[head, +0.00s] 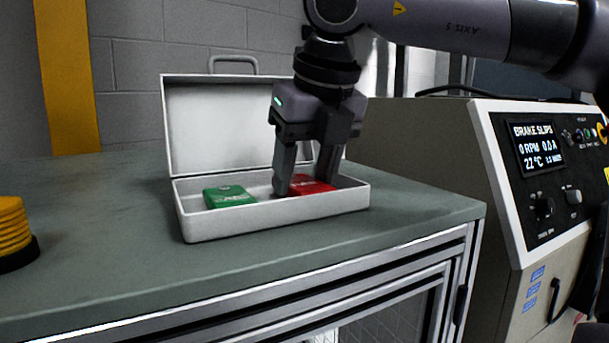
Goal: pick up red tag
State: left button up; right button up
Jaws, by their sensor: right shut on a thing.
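The red tag (311,187) lies in the right part of an open white case (275,212). My right gripper (305,188) reaches down into the case from above and is shut on the red tag, with a finger on either side of it. The fingers hide part of the tag. I cannot tell whether the tag is clear of the case floor. A green tag (230,196) lies in the left part of the case. My left gripper is not in view.
The case stands on a grey-green bench top (100,250), its lid (218,125) raised behind my right gripper. A yellow ribbed object (13,228) stands at the left edge. A control console (535,165) with a display stands at the right.

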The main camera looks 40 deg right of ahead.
aim_at(304, 183)
notch_tip(304, 183, up, 20)
jog(key=p, duration=0.3)
jog(key=shift+f+p, duration=0.2)
jog(key=shift+p, duration=0.15)
dwell(0.8)
